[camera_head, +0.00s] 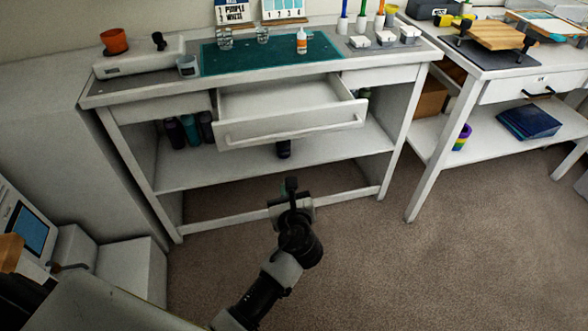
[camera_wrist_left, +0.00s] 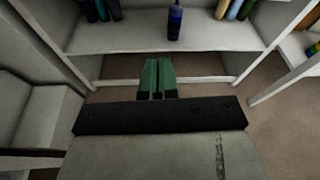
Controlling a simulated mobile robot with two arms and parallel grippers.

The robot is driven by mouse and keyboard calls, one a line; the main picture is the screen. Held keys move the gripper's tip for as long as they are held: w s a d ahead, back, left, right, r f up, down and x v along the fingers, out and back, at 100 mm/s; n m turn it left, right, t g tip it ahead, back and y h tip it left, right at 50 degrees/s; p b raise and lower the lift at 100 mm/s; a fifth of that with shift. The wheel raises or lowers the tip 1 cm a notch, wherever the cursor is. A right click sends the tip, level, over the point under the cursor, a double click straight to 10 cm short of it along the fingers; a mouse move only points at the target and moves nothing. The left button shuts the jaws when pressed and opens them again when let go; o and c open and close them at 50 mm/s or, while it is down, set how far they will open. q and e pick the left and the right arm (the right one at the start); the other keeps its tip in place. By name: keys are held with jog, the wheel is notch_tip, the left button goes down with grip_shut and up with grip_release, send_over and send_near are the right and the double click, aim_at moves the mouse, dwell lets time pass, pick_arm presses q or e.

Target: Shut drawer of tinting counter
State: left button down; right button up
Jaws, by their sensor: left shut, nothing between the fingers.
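The tinting counter (camera_head: 136,96) is a white bench, and its middle drawer (camera_head: 290,122) is pulled out, with its inside showing. A pale bar handle (camera_head: 293,136) runs along the drawer front. My left gripper (camera_head: 290,184) is shut and empty, in front of the counter and below the drawer front, apart from it. In the left wrist view its green fingers (camera_wrist_left: 158,64) are together and point toward the lower shelf (camera_wrist_left: 130,40). The drawer does not show in that view. My right gripper is not in view.
Bottles (camera_head: 190,130) stand on the lower shelf, with one dark bottle (camera_head: 283,149) near its middle. Cups and a glue bottle (camera_head: 301,41) stand on the top around a green mat (camera_head: 240,58). A second table (camera_head: 485,92) is at the right. The carpet (camera_head: 350,260) in front is clear.

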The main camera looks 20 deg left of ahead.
pick_arm(q)
jog(key=w+a+r+y+b, duration=0.1)
jog(key=w+a+r, duration=0.2)
jog(key=w+a, duration=0.4)
jog(key=shift+w+a+m+t, duration=0.3)
jog(key=shift+w+a+m, duration=0.1)
jog(key=shift+w, duration=1.75)
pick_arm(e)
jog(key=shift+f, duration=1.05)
pick_arm(q)
jog(key=shift+r, duration=0.1)
